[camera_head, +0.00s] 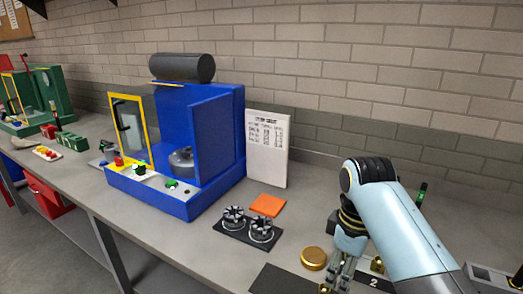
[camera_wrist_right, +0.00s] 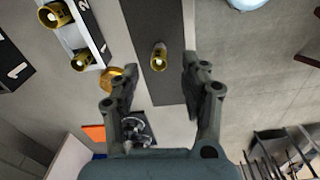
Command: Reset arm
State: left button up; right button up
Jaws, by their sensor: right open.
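My right arm comes in from the right in the head view, and its gripper (camera_head: 338,274) points down over the front part of the bench. In the right wrist view the gripper (camera_wrist_right: 160,72) is open, with its two dark fingers apart and nothing between them touching. A small brass-coloured cylinder (camera_wrist_right: 158,57) lies on a dark strip (camera_wrist_right: 160,90) below, seen in the gap beyond the fingertips. My left gripper is not in view.
A blue machine (camera_head: 215,140) stands on the grey bench, with a printed card (camera_head: 268,148) beside it. Two toothed parts (camera_head: 234,217) on a black plate, an orange square (camera_head: 267,205) and a gold disc (camera_head: 313,258) lie nearby. A numbered holder (camera_wrist_right: 85,35) carries brass cylinders.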

jog(key=s+d+m+t, duration=0.1)
jog(key=s+d+m, duration=0.5)
jog(key=s, duration=0.6)
jog(key=s+d+r+m+t, duration=0.25)
jog(key=s+r, duration=0.45)
jog(key=s, duration=0.5)
notch_tip(320, 180, down, 39)
jog(key=s+d+g+h+b, duration=0.1)
jog(key=s+d+g+b, duration=0.1)
jog(key=b, duration=1.1)
pick_arm(q)
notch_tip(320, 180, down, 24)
jog(key=b, duration=1.1)
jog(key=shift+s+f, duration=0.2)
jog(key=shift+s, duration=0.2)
pick_arm(e)
jog(key=s+f, duration=0.9)
jog(key=f, duration=0.5)
jog(key=s+d+f, duration=0.1)
jog(key=s+f, duration=0.8)
jog(key=f, duration=0.5)
jog(key=shift+s+m+g, duration=0.25)
jog(key=shift+m+g, duration=0.2)
